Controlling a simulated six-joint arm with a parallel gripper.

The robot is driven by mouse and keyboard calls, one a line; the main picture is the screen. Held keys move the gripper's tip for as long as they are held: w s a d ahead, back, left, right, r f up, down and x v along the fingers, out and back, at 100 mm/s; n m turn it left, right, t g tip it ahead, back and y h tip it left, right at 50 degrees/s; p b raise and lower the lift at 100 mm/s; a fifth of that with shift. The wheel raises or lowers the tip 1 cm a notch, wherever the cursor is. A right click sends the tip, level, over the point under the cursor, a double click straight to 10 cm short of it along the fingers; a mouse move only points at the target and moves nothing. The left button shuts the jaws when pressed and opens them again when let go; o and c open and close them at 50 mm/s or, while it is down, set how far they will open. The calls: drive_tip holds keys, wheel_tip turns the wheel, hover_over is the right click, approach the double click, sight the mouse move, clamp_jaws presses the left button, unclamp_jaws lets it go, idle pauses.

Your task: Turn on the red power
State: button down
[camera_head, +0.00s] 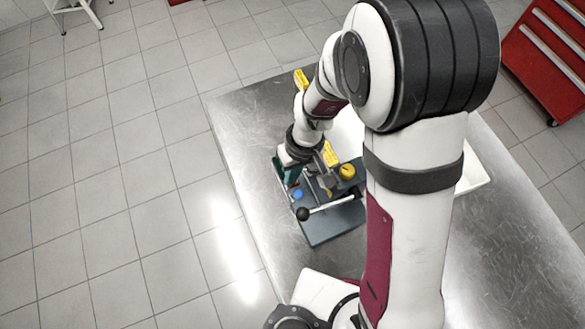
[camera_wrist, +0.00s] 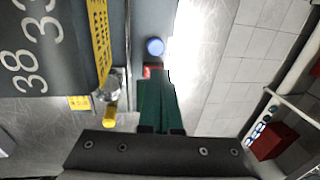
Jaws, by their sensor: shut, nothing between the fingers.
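The red power control (camera_wrist: 152,70) shows in the wrist view as a small red piece on the edge of a dark grey panel, just below a round blue button (camera_wrist: 155,47). The green fingers of my gripper (camera_wrist: 157,82) are shut and empty. Their tips are right at the red piece and cover part of it; I cannot tell whether they touch it. In the head view my gripper (camera_head: 290,180) points down at the left side of the grey machine (camera_head: 335,226), beside the blue button (camera_head: 297,194).
A pale lever with a black ball knob (camera_head: 303,213) crosses the machine near the blue button. A yellow knob (camera_head: 347,171) stands behind. A yellow ruler-like strip (camera_wrist: 98,35) and a metal fitting with a yellow end (camera_wrist: 109,115) lie left of my fingers. The steel table (camera_head: 245,130) is bare at left.

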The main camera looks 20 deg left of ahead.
drive_tip(key=shift+s+a+f, duration=0.3)
drive_tip(key=shift+f, duration=0.15)
drive_tip(key=shift+a, duration=0.15)
drive_tip(key=shift+s+a, duration=0.1)
drive_tip(key=shift+w+d, duration=0.65)
wheel_tip(320, 180, up, 15)
drive_tip(key=s+a, duration=0.2)
drive_tip(key=shift+a+f, duration=0.15)
drive_tip(key=shift+f, duration=0.05)
